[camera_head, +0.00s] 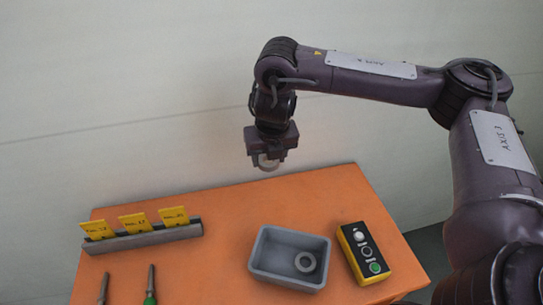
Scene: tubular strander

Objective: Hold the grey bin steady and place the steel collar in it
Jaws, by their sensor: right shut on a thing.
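The grey bin (259,262) is an open rectangular tray on the orange table, near its front middle. My right gripper (268,158) points down, high above the back of the table, behind and above the bin. My left gripper does not show, and nothing is touching the bin.
A yellow-and-black button box (365,254) stands close to the bin's right. A grey rack (145,237) with yellow cards (135,222) stands at left. Two tools, one dark (104,288) and one green-handled (150,288), lie at front left. The table middle (260,210) is clear.

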